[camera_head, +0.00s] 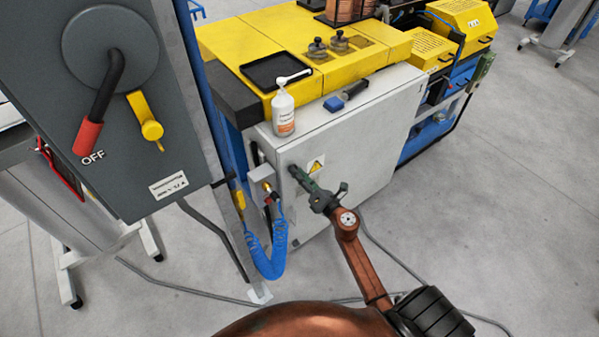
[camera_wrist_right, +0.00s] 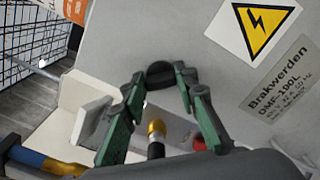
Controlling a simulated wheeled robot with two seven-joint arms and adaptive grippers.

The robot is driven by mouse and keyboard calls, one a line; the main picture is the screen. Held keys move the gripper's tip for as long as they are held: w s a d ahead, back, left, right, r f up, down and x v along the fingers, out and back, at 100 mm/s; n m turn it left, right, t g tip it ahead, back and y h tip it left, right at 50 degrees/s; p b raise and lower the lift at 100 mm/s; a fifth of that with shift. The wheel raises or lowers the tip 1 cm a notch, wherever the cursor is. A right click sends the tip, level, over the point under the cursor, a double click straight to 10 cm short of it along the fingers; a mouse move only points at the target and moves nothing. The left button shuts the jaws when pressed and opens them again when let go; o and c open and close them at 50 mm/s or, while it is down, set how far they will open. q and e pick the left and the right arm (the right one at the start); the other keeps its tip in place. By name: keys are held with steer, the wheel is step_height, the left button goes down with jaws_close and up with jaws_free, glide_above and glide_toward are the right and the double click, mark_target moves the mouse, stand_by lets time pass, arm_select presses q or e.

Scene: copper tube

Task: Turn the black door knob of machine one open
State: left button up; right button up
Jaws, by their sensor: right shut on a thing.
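The white-grey cabinet of the machine (camera_head: 350,150) stands in the middle of the head view, with a yellow warning sign (camera_head: 316,166) on its door. My right gripper (camera_head: 299,175) reaches to the door beside that sign. The black door knob (camera_wrist_right: 160,72) shows in the right wrist view, between the green fingertips of my right gripper (camera_wrist_right: 160,80). The fingers are shut on the knob. In the head view the fingers mostly hide the knob. The knob's exact turn angle cannot be told. My left gripper is not in view.
A white bottle (camera_head: 283,112) and a blue-handled brush (camera_head: 345,95) rest on the cabinet top. A blue coiled hose (camera_head: 273,262) hangs left of the door. A grey panel with a red OFF lever (camera_head: 88,138) fills the upper left. The floor at right is clear.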

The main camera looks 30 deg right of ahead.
steer(key=shift+d+f+m+p, duration=0.1)
steer(key=shift+m+p, duration=1.95)
steer(key=shift+m, duration=2.25)
steer(key=o, duration=1.2)
steer(key=shift+c, duration=0.2)
steer(key=shift+s, duration=0.1)
steer(key=s, duration=1.1)
steer(key=shift+s+d, duration=0.4)
